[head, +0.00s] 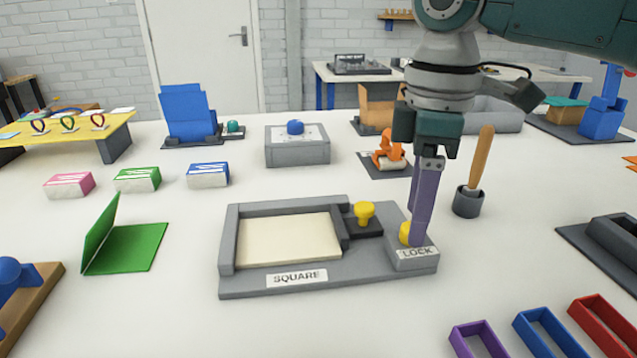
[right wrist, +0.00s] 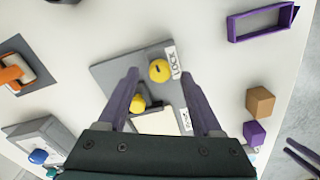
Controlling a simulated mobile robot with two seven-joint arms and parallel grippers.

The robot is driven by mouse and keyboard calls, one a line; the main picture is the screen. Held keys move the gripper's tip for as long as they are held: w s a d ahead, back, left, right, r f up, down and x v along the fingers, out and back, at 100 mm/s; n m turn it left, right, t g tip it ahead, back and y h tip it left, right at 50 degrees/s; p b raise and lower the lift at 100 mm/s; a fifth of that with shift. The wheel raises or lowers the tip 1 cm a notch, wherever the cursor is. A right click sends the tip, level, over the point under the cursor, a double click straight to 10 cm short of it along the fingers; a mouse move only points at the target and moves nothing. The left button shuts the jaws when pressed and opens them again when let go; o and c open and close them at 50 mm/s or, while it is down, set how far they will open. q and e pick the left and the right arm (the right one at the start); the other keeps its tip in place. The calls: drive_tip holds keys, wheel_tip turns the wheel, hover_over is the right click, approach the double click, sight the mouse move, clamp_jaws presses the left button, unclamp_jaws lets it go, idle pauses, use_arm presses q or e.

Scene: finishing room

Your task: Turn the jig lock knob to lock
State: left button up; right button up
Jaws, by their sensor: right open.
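The grey jig (head: 330,286) lies on the white table with a plate reading SQUARE at its front. Its yellow lock knob (head: 404,233) sits on a raised block labelled LOCK at the right end, partly hidden by my finger. In the right wrist view the knob (right wrist: 159,71) is round with a short dark mark on top. My right gripper (head: 417,242) points down at the knob.
A second yellow knob (head: 364,213) stands on the jig beside the pale panel (head: 290,241). A grey cup (head: 467,203) with a wooden-handled tool is close to the right of my gripper. A green folder (head: 130,247) is at left, coloured frames (head: 549,333) at front right.

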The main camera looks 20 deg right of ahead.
drive_tip(key=shift+f, duration=0.9)
clamp_jaws()
